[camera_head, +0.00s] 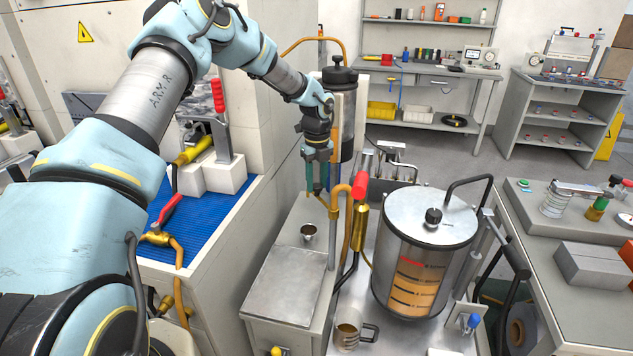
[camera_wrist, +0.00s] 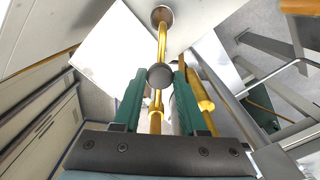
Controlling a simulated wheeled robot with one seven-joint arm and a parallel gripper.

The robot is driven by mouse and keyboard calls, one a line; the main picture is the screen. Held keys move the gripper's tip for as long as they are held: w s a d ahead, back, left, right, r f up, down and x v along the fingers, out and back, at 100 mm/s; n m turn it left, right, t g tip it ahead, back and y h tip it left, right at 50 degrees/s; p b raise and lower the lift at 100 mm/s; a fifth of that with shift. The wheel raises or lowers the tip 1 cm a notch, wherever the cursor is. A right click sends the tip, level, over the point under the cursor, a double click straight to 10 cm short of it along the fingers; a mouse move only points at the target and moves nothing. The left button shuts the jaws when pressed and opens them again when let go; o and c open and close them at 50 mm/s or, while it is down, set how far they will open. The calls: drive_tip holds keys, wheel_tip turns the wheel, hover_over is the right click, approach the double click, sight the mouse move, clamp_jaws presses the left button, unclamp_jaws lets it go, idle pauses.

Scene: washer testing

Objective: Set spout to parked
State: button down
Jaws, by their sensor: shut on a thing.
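The spout is a thin brass tube (camera_wrist: 162,45) with a dark round knob (camera_wrist: 160,76) on it. In the wrist view the knob sits between the green fingers of my gripper (camera_wrist: 158,80), which is shut on it. The tube's far end points to a small round metal cup (camera_wrist: 162,15) and looks to overlap it; whether it is right above it I cannot tell. In the head view my gripper (camera_head: 317,190) hangs down beside the curved brass pipe (camera_head: 341,190), above the cup (camera_head: 308,232) in the grey cabinet top. The fingers hide most of the spout there.
A steel tank (camera_head: 428,245) with a lidded top stands right of the spout, near a red-handled valve (camera_head: 360,186). A metal mug (camera_head: 347,331) stands in front. A dark canister (camera_head: 341,100) is behind my gripper. The cabinet's front plate (camera_head: 283,285) is clear.

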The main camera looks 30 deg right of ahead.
drive_tip(key=shift+c, duration=2.3)
unclamp_jaws()
drive_tip(key=shift+d, duration=0.1)
drive_tip(key=shift+r, duration=0.1)
wheel_tip(320, 180, up, 11)
drive_tip(key=b, duration=0.3)
drive_tip(key=shift+b, duration=0.3)
drive_tip(key=s+a+n, duration=0.5)
drive_tip(key=a+n, duration=0.6)
drive_tip(key=a, duration=0.2)
drive_tip(key=s+a+n+t, duration=0.1)
drive_tip(key=s+a+n, duration=0.4)
drive_tip(key=a+n, duration=0.6)
drive_tip(key=s+a+n, duration=0.6)
drive_tip(key=a+n, duration=0.6)
drive_tip(key=a, duration=0.4)
drive_tip(key=shift+a+f+t, duration=0.25)
drive_tip(key=shift+f+t, duration=0.05)
